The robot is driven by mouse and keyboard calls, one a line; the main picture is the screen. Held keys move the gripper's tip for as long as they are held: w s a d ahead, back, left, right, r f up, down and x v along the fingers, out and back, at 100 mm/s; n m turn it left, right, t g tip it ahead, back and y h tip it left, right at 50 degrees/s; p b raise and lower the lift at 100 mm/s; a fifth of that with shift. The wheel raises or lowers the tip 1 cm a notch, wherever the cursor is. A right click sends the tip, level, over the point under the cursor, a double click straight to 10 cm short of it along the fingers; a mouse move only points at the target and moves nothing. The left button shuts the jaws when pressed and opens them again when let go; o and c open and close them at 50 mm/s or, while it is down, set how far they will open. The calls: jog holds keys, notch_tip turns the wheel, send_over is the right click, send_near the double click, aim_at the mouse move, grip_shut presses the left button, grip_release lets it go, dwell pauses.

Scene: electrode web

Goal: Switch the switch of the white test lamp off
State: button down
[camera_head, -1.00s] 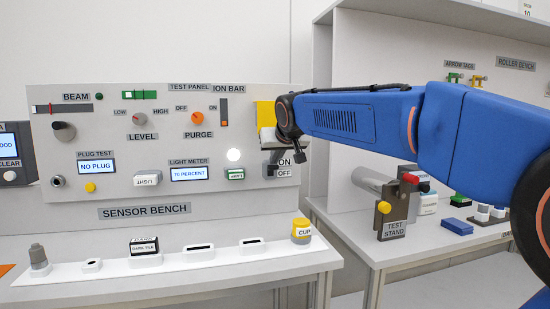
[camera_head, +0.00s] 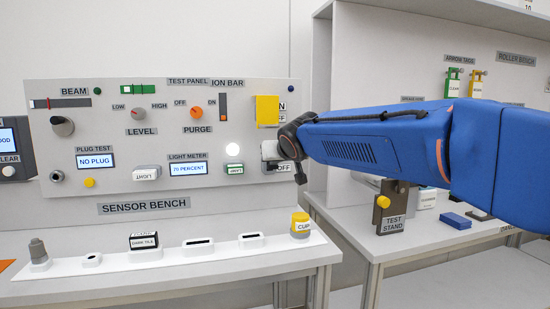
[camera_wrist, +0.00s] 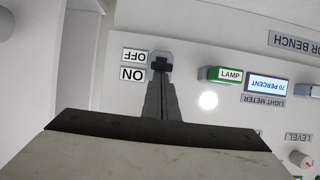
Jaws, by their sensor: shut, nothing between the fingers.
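The white test lamp (camera_head: 233,150) is a bright glowing disc on the grey panel; it also glows in the wrist view (camera_wrist: 208,100). Its switch (camera_wrist: 161,58) appears as a dark block beside the OFF label (camera_wrist: 135,56) and the ON label (camera_wrist: 132,74), which are upside down in the wrist view. My gripper (camera_wrist: 161,72) is shut and empty, its fingertips at the switch and covering part of it. I cannot tell whether they touch it or which way its lever stands.
A yellow block (camera_head: 267,110) sits on the panel just above the switch area. The green LAMP module (camera_head: 235,169) and the light meter (camera_head: 188,170), reading 70 percent, are to the left.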

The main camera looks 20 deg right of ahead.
jog(key=shift+s+f, duration=0.15)
jog(key=shift+f, duration=0.35)
jog(key=shift+s+f, duration=0.15)
jog(key=shift+f, duration=0.35)
jog(key=shift+r, duration=0.2)
jog(key=shift+r, duration=0.65)
